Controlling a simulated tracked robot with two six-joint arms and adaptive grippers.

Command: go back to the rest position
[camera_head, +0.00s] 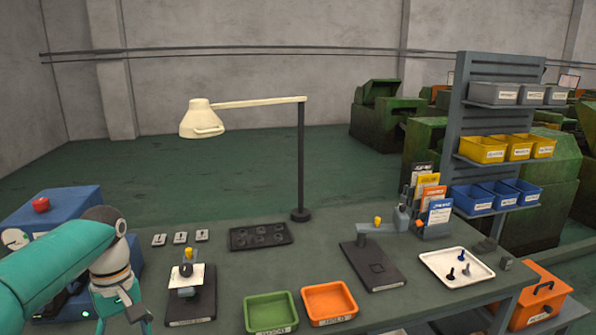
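My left arm reaches in from the left edge. Its teal gripper (122,312) hangs at the lower left, beside the left dark fixture and partly cut off by the bottom edge. Its fingertips are not clear, so I cannot tell whether it is open or shut, and I see nothing held in it. My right gripper is not in view.
The grey table holds a left fixture (192,305), a green tray (271,328), an orange tray (329,317), a dark fixture plate (385,278) and a white tray (440,262). A lamp (301,165) stands at the back. A blue machine (65,207) is behind my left arm.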

